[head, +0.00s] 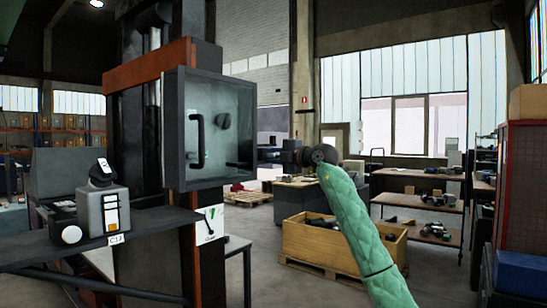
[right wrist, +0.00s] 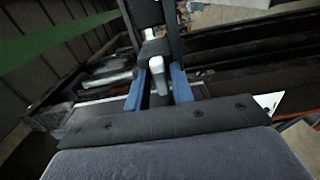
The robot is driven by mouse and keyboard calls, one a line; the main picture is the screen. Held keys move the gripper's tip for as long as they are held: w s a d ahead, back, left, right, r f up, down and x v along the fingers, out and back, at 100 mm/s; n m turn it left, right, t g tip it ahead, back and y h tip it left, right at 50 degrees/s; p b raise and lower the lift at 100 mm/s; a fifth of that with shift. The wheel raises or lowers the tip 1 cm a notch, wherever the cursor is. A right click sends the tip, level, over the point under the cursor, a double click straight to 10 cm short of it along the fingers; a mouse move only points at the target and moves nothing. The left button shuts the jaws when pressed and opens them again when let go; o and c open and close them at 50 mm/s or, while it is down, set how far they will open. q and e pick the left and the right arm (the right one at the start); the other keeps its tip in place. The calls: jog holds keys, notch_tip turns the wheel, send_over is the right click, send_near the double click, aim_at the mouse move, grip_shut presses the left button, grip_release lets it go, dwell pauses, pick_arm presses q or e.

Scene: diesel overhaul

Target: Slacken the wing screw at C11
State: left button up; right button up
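A small plate that seems to read C11 (head: 116,240) is on the front edge of a dark shelf at the left of the head view. Above it stands a grey block (head: 117,212) with an orange and white label and a black tilted part (head: 101,172) on top. A white round knob (head: 72,234) is beside it. I cannot tell which part is the wing screw. My right gripper (head: 272,155) is well right of the block, at the end of the green-sleeved arm. In the right wrist view its blue fingers (right wrist: 158,85) stand apart. A pale-ended part shows between them, its contact unclear. My left gripper is out of view.
A dark cabinet with a clear front and handle (head: 197,133) stands between the block and my right arm. A gauge card (head: 209,225) hangs below it.

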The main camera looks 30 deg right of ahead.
grip_shut()
jog(key=shift+f+n+b, duration=0.1)
jog(key=shift+n+b, duration=0.3)
jog(key=shift+n, duration=0.4)
jog(key=shift+n+b, duration=0.4)
jog(key=shift+n, duration=1.3)
